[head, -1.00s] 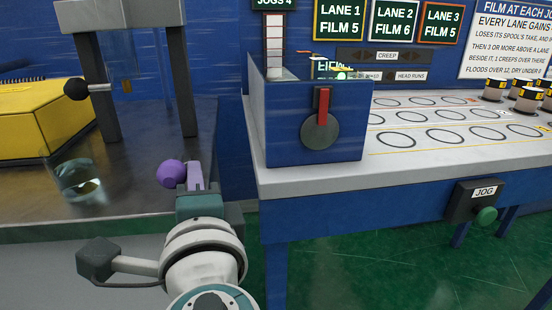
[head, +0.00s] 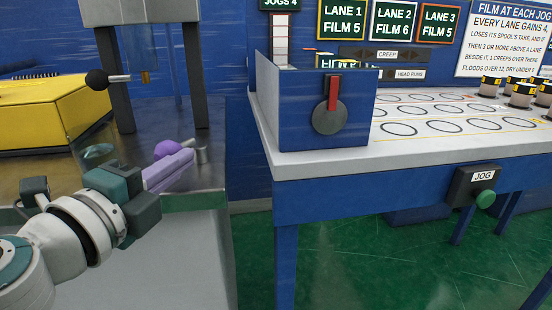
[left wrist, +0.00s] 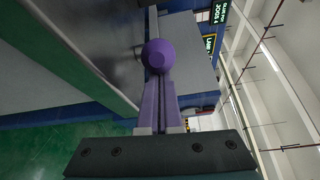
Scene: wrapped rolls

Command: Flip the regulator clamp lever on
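A red lever (head: 333,93) on a round grey disc (head: 330,117) sits on the front of a blue box (head: 290,120); its handle points up. Another lever with a black ball knob (head: 97,80) sticks out at the dark frame on the left. No label marks either as the regulator clamp. My left gripper (head: 180,160) is over the left bench edge, apart from both levers. My right gripper is out of view.
A yellow housing (head: 45,110) and a small grey cylinder (head: 203,155) are on the left bench. A green jog button (head: 485,198) is on the right table's front. Several rolls (head: 520,95) stand far right. Green floor shows between bench and table.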

